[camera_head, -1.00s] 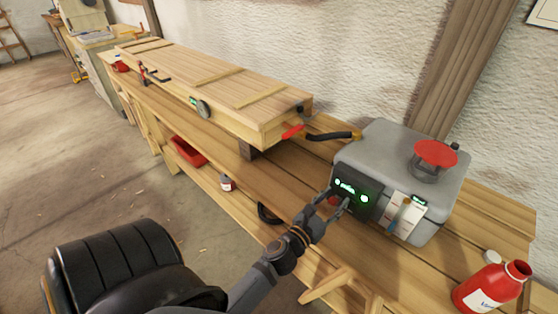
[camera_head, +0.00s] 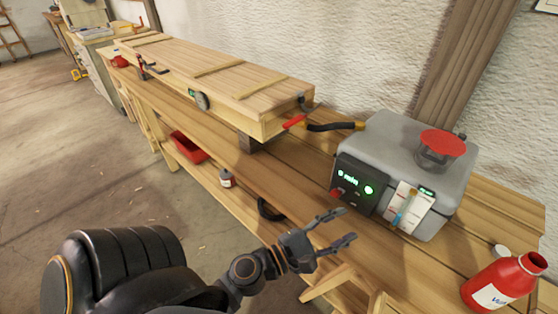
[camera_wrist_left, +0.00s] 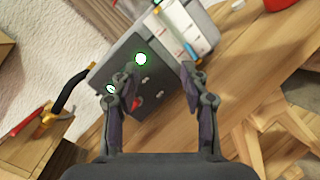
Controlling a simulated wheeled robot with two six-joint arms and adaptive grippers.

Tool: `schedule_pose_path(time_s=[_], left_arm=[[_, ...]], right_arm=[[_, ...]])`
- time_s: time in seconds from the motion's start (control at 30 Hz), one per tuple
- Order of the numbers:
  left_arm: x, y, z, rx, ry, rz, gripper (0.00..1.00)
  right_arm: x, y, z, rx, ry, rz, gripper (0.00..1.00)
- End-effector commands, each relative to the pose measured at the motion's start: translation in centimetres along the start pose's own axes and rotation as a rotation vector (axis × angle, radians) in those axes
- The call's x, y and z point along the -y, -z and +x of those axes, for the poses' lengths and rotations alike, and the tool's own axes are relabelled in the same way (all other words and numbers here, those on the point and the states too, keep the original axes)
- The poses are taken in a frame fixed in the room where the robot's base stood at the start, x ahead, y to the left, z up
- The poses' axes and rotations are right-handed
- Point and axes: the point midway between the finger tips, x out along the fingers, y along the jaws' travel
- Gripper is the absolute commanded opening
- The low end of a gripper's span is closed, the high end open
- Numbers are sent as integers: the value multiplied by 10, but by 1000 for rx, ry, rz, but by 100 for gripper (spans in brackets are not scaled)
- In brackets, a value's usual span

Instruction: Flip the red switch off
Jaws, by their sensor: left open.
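A grey steam box unit (camera_head: 410,160) stands on the bench with a dark control panel (camera_head: 358,187) on its front. The small red switch (camera_head: 337,193) is low on the panel's left side; it also shows in the wrist view (camera_wrist_left: 135,103), beside the left finger. Green lights glow on the panel; I cannot tell the switch's position for sure. My left gripper (camera_head: 346,226) is open and empty in front of and below the panel, apart from it. In the wrist view its fingers (camera_wrist_left: 156,76) frame the panel. My right gripper is not seen.
A long wooden box (camera_head: 215,75) lies on the bench, joined to the unit by a black hose (camera_head: 330,127). A red bottle (camera_head: 500,283) stands at the right front. Bench planks before the panel are clear.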

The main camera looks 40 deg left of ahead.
Motion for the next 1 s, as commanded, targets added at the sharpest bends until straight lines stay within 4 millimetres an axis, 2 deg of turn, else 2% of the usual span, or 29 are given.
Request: schedule_pose_path(time_s=[0.17, 0.37, 0.5, 0.63, 1.0], left_arm=[[38, -12, 3, 87, 203, 405, 45], [80, 5, -6, 148, 442, 810, 45], [101, 30, -16, 172, 609, 1044, 45], [113, 55, -28, 180, 748, 1208, 45], [122, 133, -66, 177, 1136, 1547, 45]], right_arm=[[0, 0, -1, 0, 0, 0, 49], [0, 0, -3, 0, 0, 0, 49], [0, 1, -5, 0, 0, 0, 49], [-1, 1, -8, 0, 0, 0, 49], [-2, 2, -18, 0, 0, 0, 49]])
